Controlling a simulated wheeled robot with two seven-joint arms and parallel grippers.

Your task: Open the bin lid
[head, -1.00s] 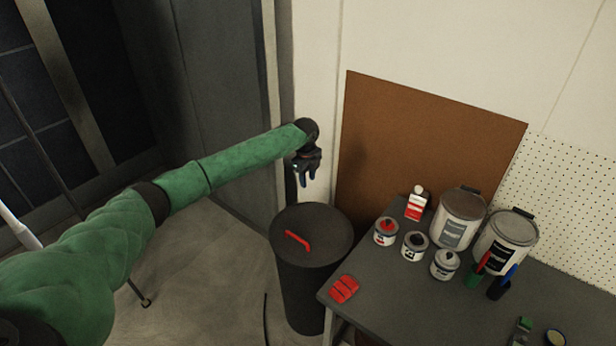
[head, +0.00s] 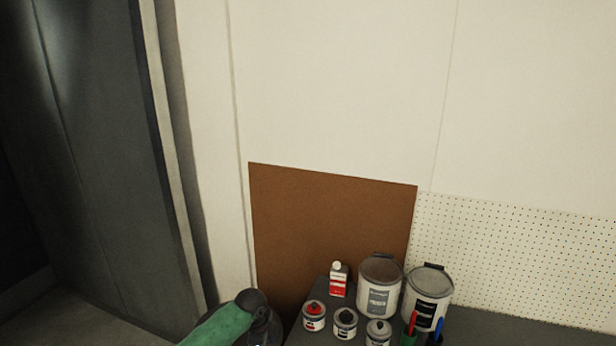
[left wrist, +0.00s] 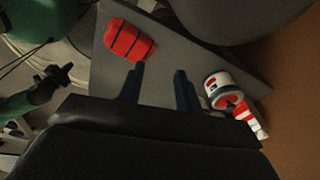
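In the left wrist view a dark rounded surface (left wrist: 225,22) at the top appears to be the bin; no red lid handle shows there. My left gripper (left wrist: 159,69) is open, with nothing between its two dark fingers, and the grey tabletop (left wrist: 168,50) shows beyond them. In the head view only my green left forearm and dark wrist show at the bottom. A dark hand-like end (left wrist: 54,80) on a green arm, probably my right gripper, is at the left; its opening is unclear.
A red block-like item (left wrist: 128,41) lies on the tabletop. A red-topped can (head: 314,316), a red-and-white bottle (head: 339,280) and large paint pails (head: 379,287) crowd the table. A brown board (head: 330,225) leans against the wall behind.

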